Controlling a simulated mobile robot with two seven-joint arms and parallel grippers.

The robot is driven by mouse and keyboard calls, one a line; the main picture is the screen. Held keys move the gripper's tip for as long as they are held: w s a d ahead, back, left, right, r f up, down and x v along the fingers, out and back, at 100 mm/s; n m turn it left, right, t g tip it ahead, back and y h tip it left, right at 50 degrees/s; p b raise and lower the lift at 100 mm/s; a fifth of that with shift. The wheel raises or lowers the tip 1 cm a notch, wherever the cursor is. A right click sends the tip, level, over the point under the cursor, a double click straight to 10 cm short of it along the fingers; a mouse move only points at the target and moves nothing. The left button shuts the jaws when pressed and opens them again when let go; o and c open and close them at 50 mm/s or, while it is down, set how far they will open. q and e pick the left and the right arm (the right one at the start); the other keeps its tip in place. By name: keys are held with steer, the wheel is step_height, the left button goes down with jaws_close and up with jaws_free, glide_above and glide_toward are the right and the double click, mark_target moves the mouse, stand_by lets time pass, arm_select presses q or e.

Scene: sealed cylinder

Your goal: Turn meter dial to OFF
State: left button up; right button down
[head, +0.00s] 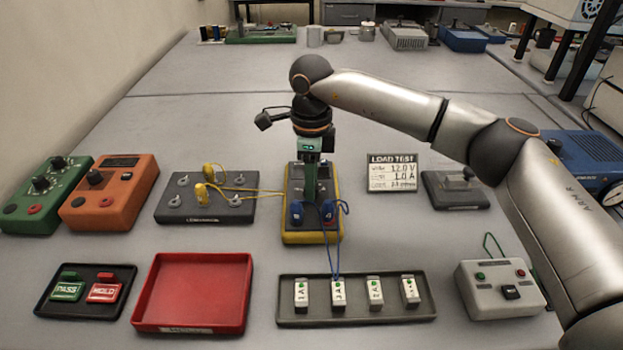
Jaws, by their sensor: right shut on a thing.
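The meter (291,237) is a dark box with a yellow rim in the middle of the table. Two blue plugs sit at its front edge, the right one (328,212) with a blue lead. My right gripper (310,197) points straight down onto the upper middle of the meter and is shut on its dial. The gripper hides the dial, so its setting cannot be read. My left gripper is not in view.
Left of the meter, a grey block (240,210) holds yellow plugs, with a yellow lead running to the meter. A LOAD TEST card (392,172) stands at right.

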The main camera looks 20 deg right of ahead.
steer(key=shift+r+n, duration=0.1)
steer(key=shift+n, duration=1)
steer(key=c, duration=0.5)
jaws_free()
step_height(320, 180, up, 12)
steer(key=shift+r, duration=0.2)
